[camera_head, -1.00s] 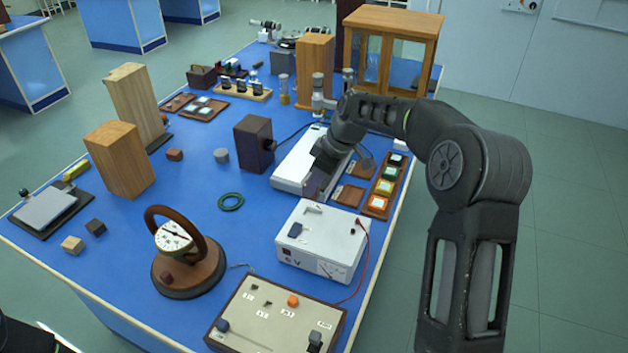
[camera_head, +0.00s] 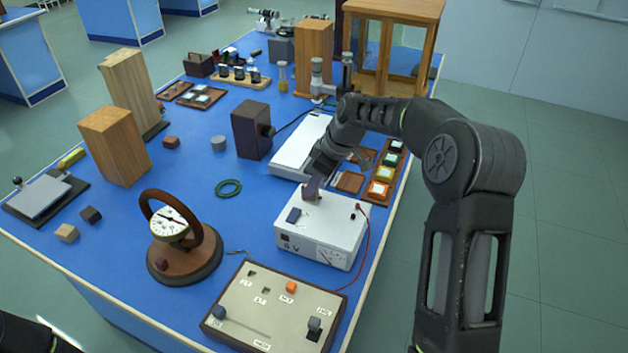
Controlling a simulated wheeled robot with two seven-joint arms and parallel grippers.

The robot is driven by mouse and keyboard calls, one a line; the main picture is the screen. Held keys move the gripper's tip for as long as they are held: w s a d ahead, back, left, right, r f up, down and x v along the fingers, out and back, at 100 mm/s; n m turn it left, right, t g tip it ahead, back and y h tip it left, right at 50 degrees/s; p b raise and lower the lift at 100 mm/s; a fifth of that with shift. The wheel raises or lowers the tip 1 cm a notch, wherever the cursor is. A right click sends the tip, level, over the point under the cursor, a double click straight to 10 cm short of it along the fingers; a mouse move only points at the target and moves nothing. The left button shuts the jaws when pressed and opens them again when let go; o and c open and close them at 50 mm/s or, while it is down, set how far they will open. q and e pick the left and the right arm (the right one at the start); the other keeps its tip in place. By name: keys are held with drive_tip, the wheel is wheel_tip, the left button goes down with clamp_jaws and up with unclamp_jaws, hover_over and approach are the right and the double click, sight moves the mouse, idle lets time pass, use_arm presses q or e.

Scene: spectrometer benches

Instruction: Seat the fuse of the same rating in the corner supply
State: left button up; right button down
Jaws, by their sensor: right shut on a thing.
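The white supply (camera_head: 322,232) marked 6 V stands at the table's right edge, with a meter on its front and a dark blue block (camera_head: 293,215) on its top. My right gripper (camera_head: 312,193) points down at the back part of the supply's top. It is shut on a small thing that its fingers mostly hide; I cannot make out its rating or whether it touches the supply. My left gripper is out of view.
A panel (camera_head: 262,290) with an orange knob stands in front of the supply. A red lead (camera_head: 365,235) runs beside the supply. A white flat instrument (camera_head: 300,150), a tray of coloured squares (camera_head: 382,173) and a dark box (camera_head: 251,130) stand behind. Blue tabletop is clear around the green ring (camera_head: 228,188).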

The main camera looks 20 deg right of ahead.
drive_tip(key=shift+s+f+b, duration=0.15)
drive_tip(key=shift+f+b, duration=0.1)
drive_tip(key=shift+f, duration=0.25)
drive_tip(key=shift+s+f+b, duration=0.15)
drive_tip(key=shift+f+b, duration=0.1)
drive_tip(key=shift+f, duration=0.35)
drive_tip(key=c, duration=1.6)
unclamp_jaws()
drive_tip(key=shift+o, duration=1.3)
drive_tip(key=shift+w, duration=0.3)
drive_tip(key=shift+o, duration=0.9)
drive_tip(key=shift+r, duration=0.25)
drive_tip(key=shift+b+v, duration=0.6)
drive_tip(key=shift+v, duration=3.25)
